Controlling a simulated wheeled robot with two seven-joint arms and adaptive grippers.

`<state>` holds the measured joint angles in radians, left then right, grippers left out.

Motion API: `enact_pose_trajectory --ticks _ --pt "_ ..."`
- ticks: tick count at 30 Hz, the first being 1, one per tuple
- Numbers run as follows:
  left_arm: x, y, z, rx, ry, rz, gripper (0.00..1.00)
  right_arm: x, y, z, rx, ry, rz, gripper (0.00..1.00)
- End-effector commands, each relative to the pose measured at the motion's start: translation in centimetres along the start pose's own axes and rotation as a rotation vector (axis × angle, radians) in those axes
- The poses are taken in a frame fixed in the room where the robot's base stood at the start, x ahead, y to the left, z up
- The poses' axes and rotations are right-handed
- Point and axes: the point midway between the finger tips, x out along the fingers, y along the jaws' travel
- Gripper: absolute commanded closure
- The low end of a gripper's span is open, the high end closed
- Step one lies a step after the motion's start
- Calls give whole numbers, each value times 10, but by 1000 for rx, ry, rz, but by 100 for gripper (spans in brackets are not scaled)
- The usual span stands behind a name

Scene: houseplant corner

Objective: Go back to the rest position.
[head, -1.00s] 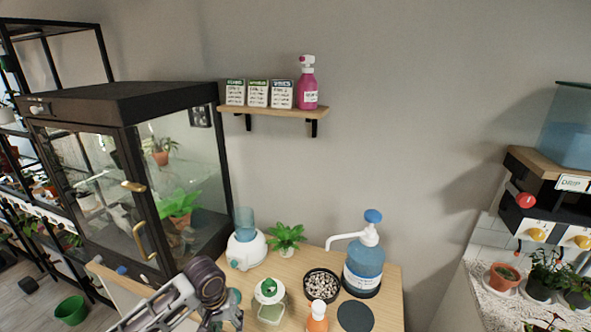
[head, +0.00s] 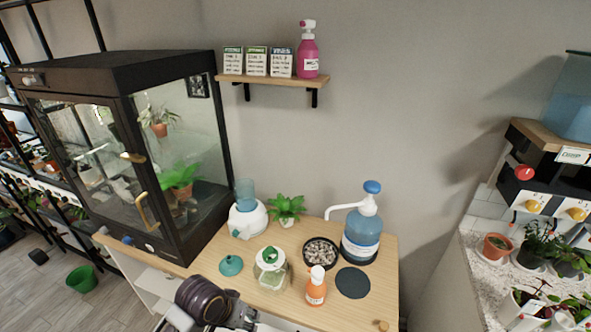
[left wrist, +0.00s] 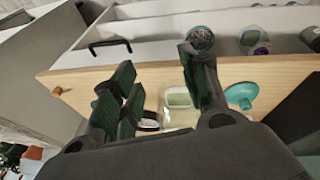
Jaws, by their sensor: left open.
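My left arm comes in low at the left in the head view, and its gripper (head: 243,318) is at the bottom edge, mostly cut off, in front of the wooden table (head: 385,290). In the left wrist view the left gripper (left wrist: 158,68) has its dark fingers spread wide, with nothing held between them. A glass jar with a green and white top (head: 270,268) stands on the table beyond the gripper. A teal dome-shaped piece (head: 231,265) lies left of the jar. My right gripper is in neither view.
An orange bottle (head: 316,288), a bowl of pebbles (head: 320,252), a dark round mat (head: 353,283), a blue pump bottle (head: 361,240) and a leafy plant (head: 286,208) crowd the table. A glass cabinet (head: 150,160) stands at left. A plant counter (head: 480,275) is at right.

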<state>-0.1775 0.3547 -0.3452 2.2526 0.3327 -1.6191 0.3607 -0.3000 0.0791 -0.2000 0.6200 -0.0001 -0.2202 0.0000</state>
Motion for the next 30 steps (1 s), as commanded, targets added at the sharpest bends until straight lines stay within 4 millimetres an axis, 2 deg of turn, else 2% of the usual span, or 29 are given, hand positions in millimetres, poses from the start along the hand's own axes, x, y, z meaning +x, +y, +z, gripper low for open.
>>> enact_pose_trajectory --ticks 5,15,30 --pt "-6 -7 17 8 20 -19 55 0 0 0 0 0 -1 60" --pt "-21 -34 51 20 39 -96 55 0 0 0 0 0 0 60" --pt "-34 -60 79 26 27 -173 55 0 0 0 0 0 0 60"
